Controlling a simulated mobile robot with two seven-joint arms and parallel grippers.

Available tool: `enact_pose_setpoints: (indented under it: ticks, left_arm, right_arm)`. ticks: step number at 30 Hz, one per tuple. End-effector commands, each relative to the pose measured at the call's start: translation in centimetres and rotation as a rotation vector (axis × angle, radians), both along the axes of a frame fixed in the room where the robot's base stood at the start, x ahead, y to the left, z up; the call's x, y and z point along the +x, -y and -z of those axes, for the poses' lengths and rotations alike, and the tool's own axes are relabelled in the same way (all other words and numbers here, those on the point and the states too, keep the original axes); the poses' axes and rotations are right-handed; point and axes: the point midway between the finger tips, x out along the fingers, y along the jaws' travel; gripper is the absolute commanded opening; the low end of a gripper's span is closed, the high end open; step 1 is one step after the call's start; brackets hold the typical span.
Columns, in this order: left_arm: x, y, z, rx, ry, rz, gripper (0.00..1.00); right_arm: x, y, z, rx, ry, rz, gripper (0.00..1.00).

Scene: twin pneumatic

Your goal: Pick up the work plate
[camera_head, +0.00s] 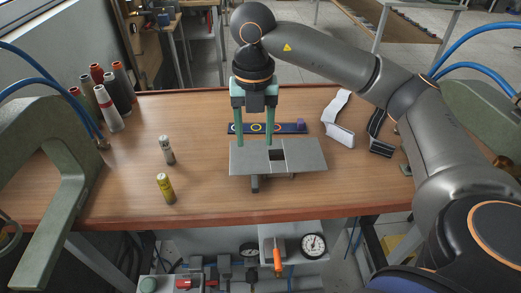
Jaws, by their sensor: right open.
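The work plate (307,158) is a flat grey plate with a square dark opening near its middle. It lies raised above the wooden table on a small grey support (255,184) that shows below its front edge. My right gripper (255,139) points straight down with two green fingers spread apart. Its fingertips are at the plate's far edge, left of the opening. I cannot tell whether they touch the plate. Nothing shows between the fingers. My left gripper is not in view.
A dark strip with coloured rings (293,128) lies behind the plate. Green press frames (45,160) flank the table (205,195).

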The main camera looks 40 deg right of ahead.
Motion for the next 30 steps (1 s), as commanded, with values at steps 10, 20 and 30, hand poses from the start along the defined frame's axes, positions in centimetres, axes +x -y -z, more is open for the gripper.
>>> enact_pose_setpoints:
  ticks: [10, 20, 30]
  left_arm:
    - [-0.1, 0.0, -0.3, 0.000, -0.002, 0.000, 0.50]
    - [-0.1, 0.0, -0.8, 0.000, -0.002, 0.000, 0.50]
    - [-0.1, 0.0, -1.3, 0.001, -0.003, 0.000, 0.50]
  right_arm:
    - [-0.1, 0.2, 5.4, -0.008, -0.004, 0.004, 0.57]
    - [-0.2, -0.1, 8.5, -0.006, -0.004, 0.002, 0.57]
    - [-0.1, -0.4, 12.3, -0.004, 0.000, 0.001, 0.57]
